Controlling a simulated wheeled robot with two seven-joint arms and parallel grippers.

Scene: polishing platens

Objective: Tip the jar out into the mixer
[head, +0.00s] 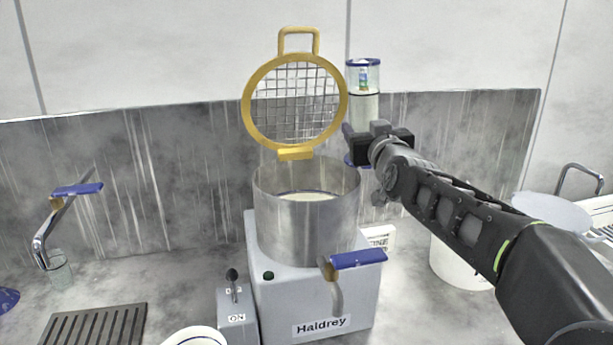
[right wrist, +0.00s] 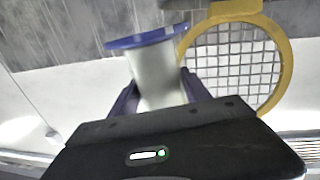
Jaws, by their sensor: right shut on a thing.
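The mixer (head: 308,290) is a grey block marked Haldrey, with a steel bowl (head: 300,228) on top and pale contents (head: 307,196) inside. Its round yellow mesh guard (head: 247,105) stands raised behind the bowl, so the top is open. My right gripper (head: 360,138) is shut on the jar (head: 363,105), a clear cylinder with a blue rim and pale contents. The jar is upright, above and right of the bowl, apart from it. In the right wrist view the jar (right wrist: 155,70) stands between the fingers, beside the guard (right wrist: 284,55). My left gripper is not in view.
A blue-handled tap (head: 345,262) sticks out from the mixer's front, and a switch box (head: 237,325) stands at its left. A white bucket (head: 455,260) is at right. A wall tap (head: 60,215), a glass (head: 60,272) and a dark drain grate (head: 95,325) are at left.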

